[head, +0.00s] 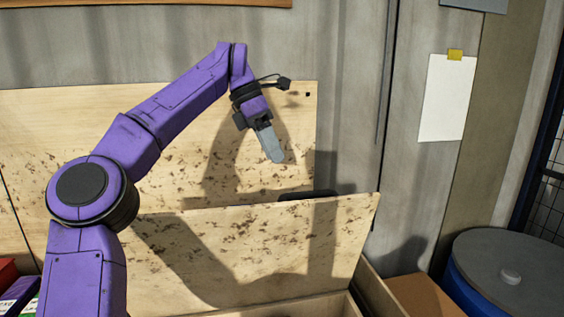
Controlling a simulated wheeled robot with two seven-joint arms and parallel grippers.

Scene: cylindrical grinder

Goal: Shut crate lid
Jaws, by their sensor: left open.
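The crate lid (300,245) is a pale wooden board with brown specks. It stands raised and tilted, open above the crate. Part of the crate's wooden rim (372,293) shows at the bottom of the head view; most of the crate is below the picture. My left gripper (272,148) is open and empty, pointing down above the lid's top edge, with the fingers seen nearly side-on. It looks apart from the lid. My arm casts a shadow on the lid. My right gripper is not in view.
A speckled wooden panel (75,120) stands behind the lid, against a grey corrugated wall. A dark object (308,195) peeks above the lid's top edge. A blue drum with a grey top (520,262) and a brown box (425,296) stand at right. Coloured boxes (18,290) sit lower left.

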